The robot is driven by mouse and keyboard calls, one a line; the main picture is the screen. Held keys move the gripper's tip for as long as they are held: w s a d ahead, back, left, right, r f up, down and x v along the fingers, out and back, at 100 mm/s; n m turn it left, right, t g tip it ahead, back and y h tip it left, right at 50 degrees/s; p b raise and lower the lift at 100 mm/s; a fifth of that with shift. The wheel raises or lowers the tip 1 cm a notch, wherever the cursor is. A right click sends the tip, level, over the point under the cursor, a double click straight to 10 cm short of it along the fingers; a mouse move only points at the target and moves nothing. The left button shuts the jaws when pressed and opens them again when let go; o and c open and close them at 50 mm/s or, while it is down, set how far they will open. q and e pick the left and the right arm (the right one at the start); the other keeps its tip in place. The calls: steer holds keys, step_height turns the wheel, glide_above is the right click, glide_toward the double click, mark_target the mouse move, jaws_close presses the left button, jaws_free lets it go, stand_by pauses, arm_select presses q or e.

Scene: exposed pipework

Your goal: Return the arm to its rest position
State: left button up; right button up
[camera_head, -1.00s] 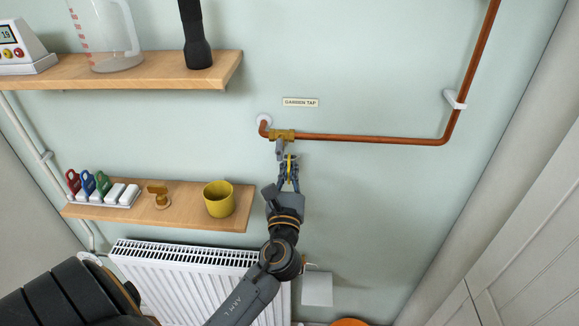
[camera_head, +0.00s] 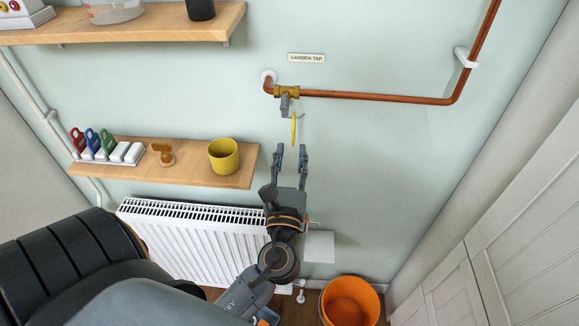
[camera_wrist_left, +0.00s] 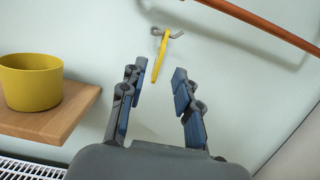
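My left arm (camera_head: 275,265) reaches up from the bottom. My right gripper is not in view.
A copper pipe (camera_head: 380,96) runs right from the valve. A white radiator (camera_head: 200,240) is below. An orange bucket (camera_head: 350,300) stands on the floor.

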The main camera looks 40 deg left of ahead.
arm_select(q)
steer(key=shift+v, duration=1.55)
steer(key=w+d+f+n+g+h, duration=0.1)
steer(key=d+f+n+g+h, duration=0.15)
steer(key=f, duration=0.95)
steer(key=d+f+n+g+h, duration=0.1)
steer(key=f+n+g+h, duration=0.15)
steer(key=f, duration=0.95)
steer(key=s+d+f+n+g+h+b, duration=0.1)
steer(key=s+f+n+g, duration=0.15)
steer(key=f, duration=0.65)
steer(key=s+d+f+n+g+h, duration=0.15)
steer(key=s+f, duration=0.25)
steer(key=f, duration=0.5)
steer(key=s+f+n+g+h+b, duration=0.1)
steer(key=s+f+n+g, duration=0.2)
steer(key=s+f+n, duration=0.6)
steer(key=s+a+f+n+g+h, duration=0.1)
steer(key=s+f+n+g, duration=0.3)
steer(key=s+f+n, duration=0.5)
steer(key=s+f+h, duration=0.1)
steer(key=s+f, duration=0.3)
steer(key=s, duration=0.6)
steer(key=shift+s+f+b, duration=0.15)
steer(key=shift+s+b, duration=0.15)
steer(key=shift+b, duration=0.1)
steer(key=shift+a, duration=0.15)
